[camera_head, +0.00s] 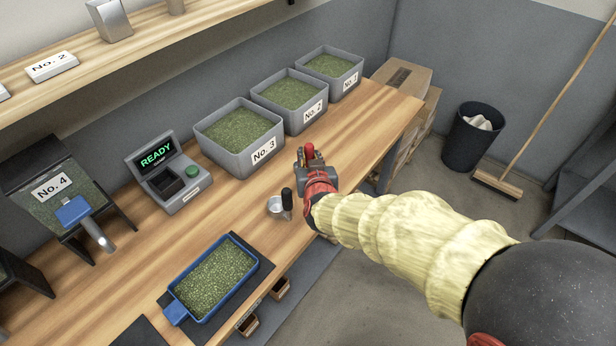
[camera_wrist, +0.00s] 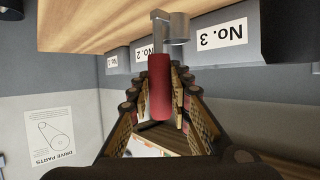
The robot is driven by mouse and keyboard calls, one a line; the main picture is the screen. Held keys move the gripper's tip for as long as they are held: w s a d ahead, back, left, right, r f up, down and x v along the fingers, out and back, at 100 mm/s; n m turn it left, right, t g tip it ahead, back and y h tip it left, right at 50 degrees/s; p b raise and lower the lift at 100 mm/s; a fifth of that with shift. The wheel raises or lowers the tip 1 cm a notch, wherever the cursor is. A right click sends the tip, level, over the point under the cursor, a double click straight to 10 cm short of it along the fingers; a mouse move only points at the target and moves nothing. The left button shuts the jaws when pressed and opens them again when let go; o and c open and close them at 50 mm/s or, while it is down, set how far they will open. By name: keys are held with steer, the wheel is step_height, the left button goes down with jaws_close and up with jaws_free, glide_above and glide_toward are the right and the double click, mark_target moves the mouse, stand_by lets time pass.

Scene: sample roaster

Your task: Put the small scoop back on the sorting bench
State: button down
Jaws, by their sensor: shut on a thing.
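My gripper (camera_head: 306,162) is shut on a scoop with a red handle (camera_wrist: 159,90) and a grey metal neck and cup (camera_wrist: 176,27). In the wrist view the handle sits between the fingers and the metal end points up in the picture. In the head view only a bit of its red handle (camera_head: 310,151) shows at the fingertips. The wooden sorting bench (camera_head: 358,130) lies behind and below the gripper near its front edge. I cannot tell the exact height. Another metal scoop with a black handle (camera_head: 286,199) stands on the bench just left of the gripper.
Grey bins No. 3 (camera_head: 230,158), No. 2 (camera_head: 290,118) and No. 1 (camera_head: 350,82) line the back. A READY device (camera_head: 190,190) and a blue tray of beans (camera_head: 173,312) are at left.

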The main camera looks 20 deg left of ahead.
steer(key=shift+f+b, duration=1)
steer(key=shift+f, duration=2.05)
steer(key=shift+f, duration=0.15)
steer(key=c, duration=1.7)
jaws_free()
steer(key=shift+o, duration=0.3)
steer(key=shift+r, duration=0.25)
steer(key=p+v, duration=0.3)
steer(key=v, duration=0.9)
steer(key=shift+p, duration=0.4)
steer(key=shift+f, duration=0.1)
